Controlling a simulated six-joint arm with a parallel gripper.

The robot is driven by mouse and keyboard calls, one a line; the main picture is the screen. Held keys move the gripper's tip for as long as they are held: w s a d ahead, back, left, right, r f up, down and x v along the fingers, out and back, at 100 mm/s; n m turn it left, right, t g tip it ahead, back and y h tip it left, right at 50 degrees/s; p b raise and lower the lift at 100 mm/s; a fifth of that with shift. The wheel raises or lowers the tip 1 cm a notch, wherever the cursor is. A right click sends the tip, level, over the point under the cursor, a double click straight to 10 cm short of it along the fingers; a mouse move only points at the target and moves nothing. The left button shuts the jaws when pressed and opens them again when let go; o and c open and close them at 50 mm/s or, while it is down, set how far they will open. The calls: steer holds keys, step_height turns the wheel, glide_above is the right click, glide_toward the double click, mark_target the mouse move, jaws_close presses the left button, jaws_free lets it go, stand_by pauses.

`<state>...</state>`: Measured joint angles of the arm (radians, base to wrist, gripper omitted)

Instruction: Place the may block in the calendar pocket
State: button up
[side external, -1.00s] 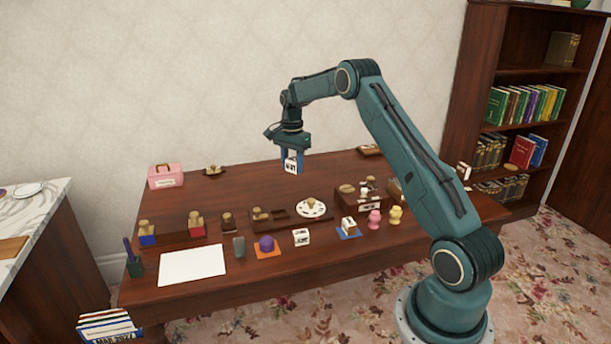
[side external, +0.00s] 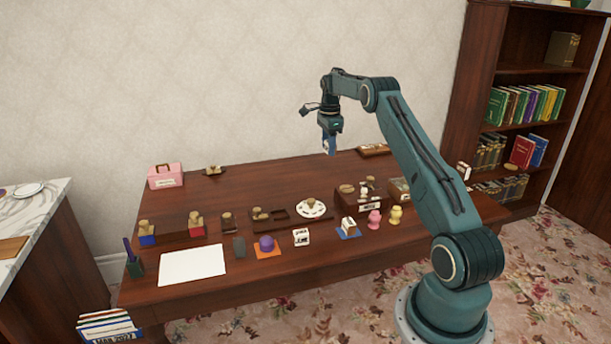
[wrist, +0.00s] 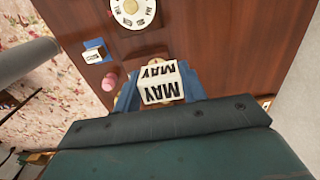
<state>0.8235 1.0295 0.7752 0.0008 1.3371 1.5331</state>
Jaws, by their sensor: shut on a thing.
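My gripper (side external: 330,150) is high above the back right part of the wooden table. The block is mostly hidden by the fingers in the side view. A dark wooden box (side external: 348,200) with a white label stands on the right of the table, below and in front of my gripper. I cannot tell whether it is the calendar, and no pocket shows clearly.
A white block (side external: 301,237) stands near the front edge. Another block (side external: 348,225) is on a blue mat, beside pink (side external: 374,219) and yellow (side external: 396,214) figures. A shallow tray (side external: 373,150) is at the back right. The back middle is clear.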

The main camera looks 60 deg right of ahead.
mark_target(326, 201)
step_height(326, 201, down, 19)
steer(key=shift+f, duration=0.15)
stand_by(0.9)
steer(key=shift+f, duration=0.15)
steer(key=o, duration=1)
steer(key=shift+c, duration=0.2)
step_height(326, 201, up, 12)
steer(key=shift+r, duration=0.2)
stand_by(0.3)
